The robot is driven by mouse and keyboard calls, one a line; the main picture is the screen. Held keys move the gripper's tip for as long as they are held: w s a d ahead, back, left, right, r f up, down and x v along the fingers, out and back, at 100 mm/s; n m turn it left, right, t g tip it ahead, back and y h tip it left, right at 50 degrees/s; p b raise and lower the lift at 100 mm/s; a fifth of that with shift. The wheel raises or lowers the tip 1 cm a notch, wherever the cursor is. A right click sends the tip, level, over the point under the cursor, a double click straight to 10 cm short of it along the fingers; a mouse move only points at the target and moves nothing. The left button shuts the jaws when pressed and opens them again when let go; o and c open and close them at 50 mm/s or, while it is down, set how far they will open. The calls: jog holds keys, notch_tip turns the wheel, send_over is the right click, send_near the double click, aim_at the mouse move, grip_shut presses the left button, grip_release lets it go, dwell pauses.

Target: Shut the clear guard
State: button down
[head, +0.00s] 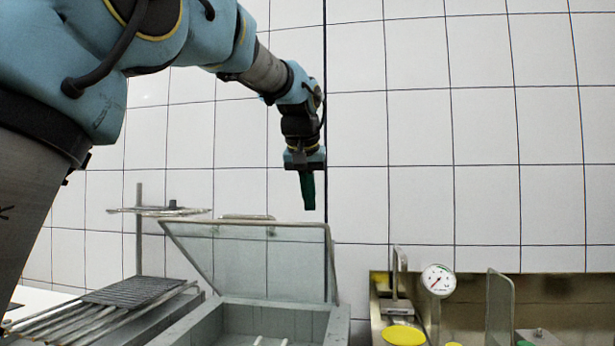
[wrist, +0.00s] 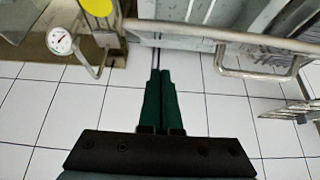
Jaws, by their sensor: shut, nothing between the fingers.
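The clear guard (head: 262,262) is a see-through panel in a grey frame. In the head view it stands raised and tilted back over a grey open-topped box (head: 322,319). A bar handle (head: 247,217) sits near its top edge. My gripper (head: 308,207) is above the guard's top right corner, pointing down, with dark green fingers. In the wrist view my gripper (wrist: 159,72) is shut and empty, its tips near the guard's metal top rail (wrist: 225,36). The handle (wrist: 255,72) is right of the fingers there. I cannot tell whether the fingers touch the guard.
A slatted rack (head: 100,300) with a dark grid stands left of the box. A dial gauge (head: 438,280) and yellow round pieces (head: 403,335) are on the right. A small shelf on a post (head: 139,230) stands behind left. The tiled wall is behind.

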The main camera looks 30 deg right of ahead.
jog(key=shift+s+a+f, duration=0.65)
jog(key=shift+s+a, duration=0.05)
jog(key=shift+s, duration=0.1)
jog(key=shift+s+a+f, duration=0.25)
jog(key=shift+s+f, duration=0.05)
jog(key=shift+f, duration=0.25)
jog(key=shift+f, duration=0.1)
